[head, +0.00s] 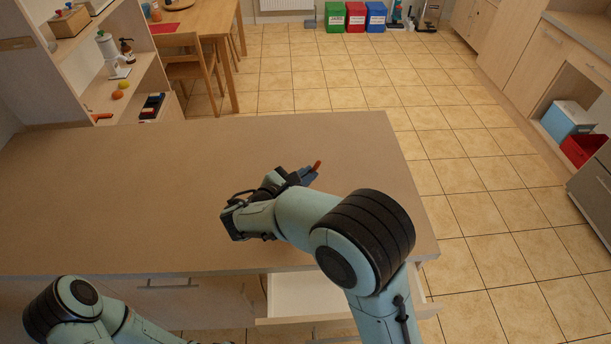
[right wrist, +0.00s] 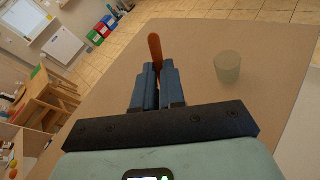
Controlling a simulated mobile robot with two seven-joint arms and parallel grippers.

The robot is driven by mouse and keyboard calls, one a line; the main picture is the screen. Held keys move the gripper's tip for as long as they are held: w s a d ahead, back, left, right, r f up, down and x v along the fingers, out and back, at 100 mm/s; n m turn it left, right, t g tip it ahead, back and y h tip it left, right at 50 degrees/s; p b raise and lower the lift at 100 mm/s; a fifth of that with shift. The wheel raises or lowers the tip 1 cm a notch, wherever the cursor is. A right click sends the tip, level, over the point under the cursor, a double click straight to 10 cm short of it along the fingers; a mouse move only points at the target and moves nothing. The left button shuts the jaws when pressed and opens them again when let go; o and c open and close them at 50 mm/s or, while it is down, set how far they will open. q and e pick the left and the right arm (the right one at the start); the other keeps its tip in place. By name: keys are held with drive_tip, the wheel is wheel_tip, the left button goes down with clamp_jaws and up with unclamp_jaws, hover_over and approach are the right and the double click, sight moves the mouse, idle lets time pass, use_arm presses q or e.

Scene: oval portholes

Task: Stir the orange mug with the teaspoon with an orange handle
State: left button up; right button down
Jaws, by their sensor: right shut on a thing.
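My right gripper (head: 308,175) is over the counter in the head view and is shut on the teaspoon with an orange handle (head: 317,166). In the right wrist view the gripper (right wrist: 157,85) has its two blue fingers close together, with the orange handle (right wrist: 155,48) sticking out beyond them. The spoon's bowl is hidden. I see no orange mug in either view. My left arm shows at the lower left of the head view, but its gripper is out of view.
A greenish translucent cup (right wrist: 228,67) stands on the counter right of the fingers in the right wrist view. The brown counter (head: 130,190) is clear on its left. An open drawer (head: 300,297) juts out below its front edge. Shelves (head: 125,88) stand at the far left.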

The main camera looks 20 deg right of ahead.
idle(0.3)
wheel_tip(320, 180, up, 3)
idle(0.4)
idle(0.7)
